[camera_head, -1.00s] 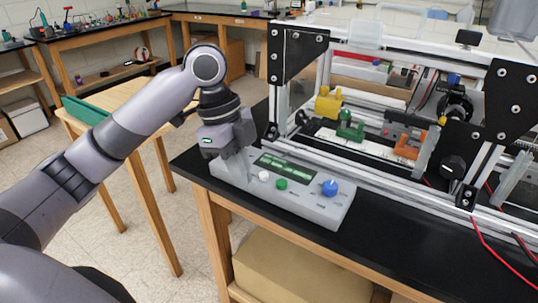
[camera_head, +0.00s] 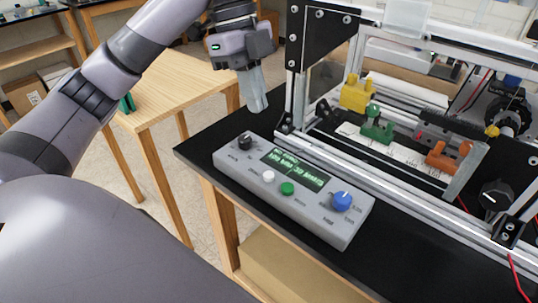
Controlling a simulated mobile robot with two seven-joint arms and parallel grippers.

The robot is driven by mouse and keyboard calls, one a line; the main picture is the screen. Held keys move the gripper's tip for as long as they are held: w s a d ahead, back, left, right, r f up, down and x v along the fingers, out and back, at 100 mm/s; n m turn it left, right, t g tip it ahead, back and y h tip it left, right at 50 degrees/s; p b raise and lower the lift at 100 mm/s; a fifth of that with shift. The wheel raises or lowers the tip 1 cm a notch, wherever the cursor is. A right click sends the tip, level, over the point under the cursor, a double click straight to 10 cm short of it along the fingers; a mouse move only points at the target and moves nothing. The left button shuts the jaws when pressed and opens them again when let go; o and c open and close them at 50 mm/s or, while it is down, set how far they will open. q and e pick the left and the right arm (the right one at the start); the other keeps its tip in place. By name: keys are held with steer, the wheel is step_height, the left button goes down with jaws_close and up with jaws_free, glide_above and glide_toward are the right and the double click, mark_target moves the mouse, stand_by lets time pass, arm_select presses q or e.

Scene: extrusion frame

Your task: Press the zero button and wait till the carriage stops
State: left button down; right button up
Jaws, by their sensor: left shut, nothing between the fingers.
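The grey control box (camera_head: 330,223) lies on the black bench top below the machine frame. It carries a black knob (camera_head: 245,142), a lit green display (camera_head: 298,167), a white button (camera_head: 268,176), a green button (camera_head: 288,188) and a blue knob (camera_head: 342,201). The small labels are too blurred to tell which button is zero. My left gripper (camera_head: 258,104) is shut and empty, raised above and behind the box's left end, apart from the buttons. Yellow (camera_head: 357,93), green (camera_head: 377,126) and orange (camera_head: 441,158) parts sit along the scale inside the frame. I cannot tell which part is the carriage.
The aluminium extrusion frame with a black corner plate (camera_head: 322,32) stands right behind the box. A wooden table (camera_head: 172,85) stands at the left, with floor between it and the bench. Red wires (camera_head: 517,275) hang at the lower right.

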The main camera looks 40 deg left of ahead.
mark_target(272, 177)
arm_select(q)
steer(key=x, duration=0.4)
steer(key=b+x, duration=0.1)
steer(key=x, duration=0.3)
steer(key=a+x, duration=0.1)
steer(key=x, duration=0.4)
steer(key=shift+f+b, duration=0.15)
steer(key=shift+b, duration=0.15)
steer(key=shift+f, duration=0.5)
